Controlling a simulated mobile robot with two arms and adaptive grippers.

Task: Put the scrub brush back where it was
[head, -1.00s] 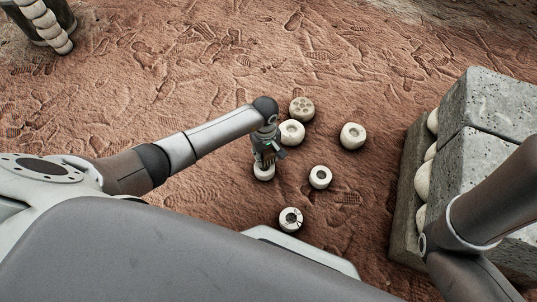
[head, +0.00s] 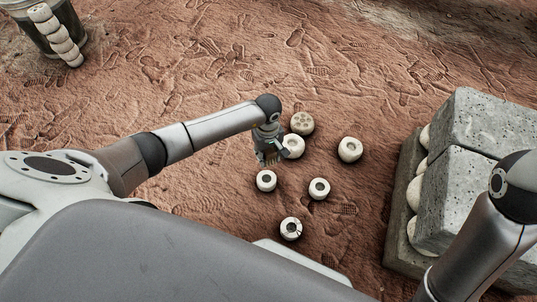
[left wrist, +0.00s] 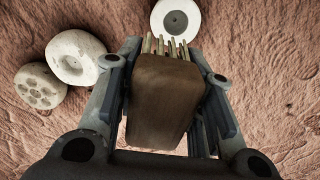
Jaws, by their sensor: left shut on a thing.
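The scrub brush (left wrist: 163,95) has a brown block body and pale stiff bristles at its far end. In the left wrist view it lies between the two fingers of my left gripper (left wrist: 165,80), which is shut on it. In the head view my left gripper (head: 268,155) hangs over the dirt, just above a pale ring (head: 266,181) in the picture and beside another pale ring (head: 293,146). The brush shows there only as a small brownish patch at the fingertips. My right gripper is out of view.
Several pale round clay pieces lie around, including a many-holed one (head: 302,123), a ring (head: 350,149) and a cracked ring (head: 291,228). Grey stone blocks (head: 465,190) stand at the right. A dark bucket (head: 60,30) is top left. The dirt beyond is open.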

